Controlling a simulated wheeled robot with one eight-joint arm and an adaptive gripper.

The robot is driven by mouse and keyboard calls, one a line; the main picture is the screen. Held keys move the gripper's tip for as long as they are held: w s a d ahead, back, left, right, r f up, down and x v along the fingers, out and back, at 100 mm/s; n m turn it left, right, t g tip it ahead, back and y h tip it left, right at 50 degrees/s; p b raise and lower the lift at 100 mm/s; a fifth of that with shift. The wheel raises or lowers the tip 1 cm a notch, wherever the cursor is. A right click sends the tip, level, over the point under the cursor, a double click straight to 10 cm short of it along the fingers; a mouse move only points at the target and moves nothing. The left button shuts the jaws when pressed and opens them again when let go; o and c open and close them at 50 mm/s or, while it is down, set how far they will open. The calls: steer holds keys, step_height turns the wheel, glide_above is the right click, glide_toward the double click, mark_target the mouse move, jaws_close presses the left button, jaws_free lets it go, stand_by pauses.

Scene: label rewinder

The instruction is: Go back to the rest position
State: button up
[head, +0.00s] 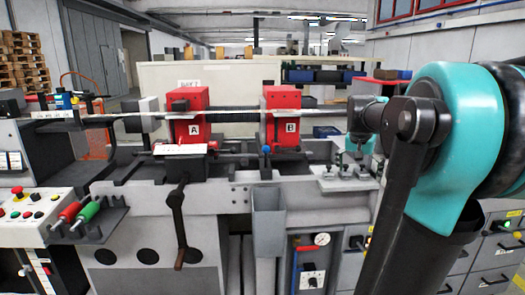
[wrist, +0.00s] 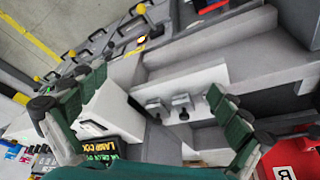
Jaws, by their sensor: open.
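My gripper (wrist: 158,88) shows in the wrist view with its two green-padded fingers spread wide apart. Nothing is held between them. Behind the fingers lie grey machine surfaces and a white block with small metal clamps (wrist: 180,102). In the head view my teal and black arm fills the right side, in front of the right end of the label rewinder (head: 240,192). I cannot make out the fingers in the head view.
Red blocks A (head: 187,118) and B (head: 284,120) stand on the machine around a horizontal shaft. A black lever (head: 178,222) hangs at the front. Red and green handled tools (head: 80,212) sit in a rack beside the button panel (head: 28,212). Yellow-lined floor (wrist: 28,45) shows upper left in the wrist view.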

steer(key=s+a+f+n, duration=0.2)
steer(key=s+a+f, duration=0.2)
steer(key=s+f, duration=0.3)
steer(key=s+a+f+n+y, duration=0.1)
steer(key=s+a+f+n, duration=0.1)
steer(key=s+a+f, duration=0.3)
steer(key=s+a+f+n+t+y, duration=0.1)
steer(key=s+a+f+n, duration=0.2)
steer(key=s+f, duration=0.5)
step_height(320, 180, down, 5)
steer(key=shift+s+a, duration=0.4)
steer(key=shift+a, duration=0.35)
steer(key=shift+c, duration=0.6)
